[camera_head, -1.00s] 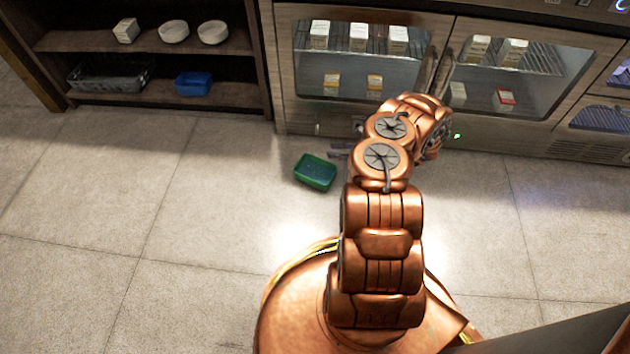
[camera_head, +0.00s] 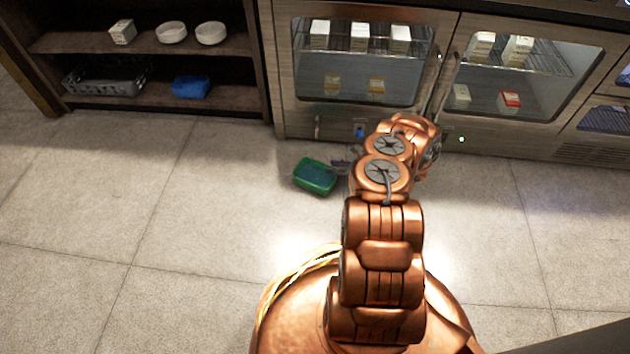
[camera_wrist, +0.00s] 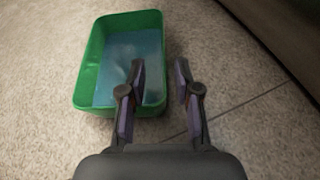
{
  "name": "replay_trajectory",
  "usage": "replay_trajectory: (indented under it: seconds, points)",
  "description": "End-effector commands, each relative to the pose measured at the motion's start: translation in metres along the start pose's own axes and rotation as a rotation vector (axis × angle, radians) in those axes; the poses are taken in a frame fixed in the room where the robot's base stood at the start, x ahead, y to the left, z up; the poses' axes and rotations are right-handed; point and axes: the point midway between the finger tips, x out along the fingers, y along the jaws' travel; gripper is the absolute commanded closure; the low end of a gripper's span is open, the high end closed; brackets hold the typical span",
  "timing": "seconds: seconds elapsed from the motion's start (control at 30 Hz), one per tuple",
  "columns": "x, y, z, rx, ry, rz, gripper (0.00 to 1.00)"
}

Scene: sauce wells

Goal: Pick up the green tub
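The green tub (camera_head: 313,184) stands on the floor, left of my arm, in the head view. In the wrist view the green tub (camera_wrist: 92,68) fills the upper left, with a bluish inside. My gripper (camera_wrist: 160,76) is open and empty. Its left finger overlaps the tub's inside in the picture and its right finger is outside, so the right rim shows between them. I cannot tell how far the fingertips are above the rim. In the head view my gripper (camera_head: 341,165) is mostly hidden by my arm, close to the tub's right side.
A glass-fronted steel cabinet (camera_head: 288,110) with cartons inside stands behind the tub. A dark shelf unit (camera_head: 150,100) at the back left holds bowls (camera_head: 211,33), a grey basket (camera_head: 105,88) and a blue container (camera_head: 191,87). The floor left of the tub is clear.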

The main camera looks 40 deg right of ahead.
Motion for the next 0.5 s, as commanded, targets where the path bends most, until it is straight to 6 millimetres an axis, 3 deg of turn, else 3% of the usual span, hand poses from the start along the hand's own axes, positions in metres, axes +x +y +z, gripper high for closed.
replay_trajectory:
  seconds: [0.3,0.5]
  points:
    - [0.038,-0.005,-0.005,-0.001,-0.002,0.004,0.68]
    - [0.049,-0.005,-0.003,-0.001,-0.002,0.002,0.68]
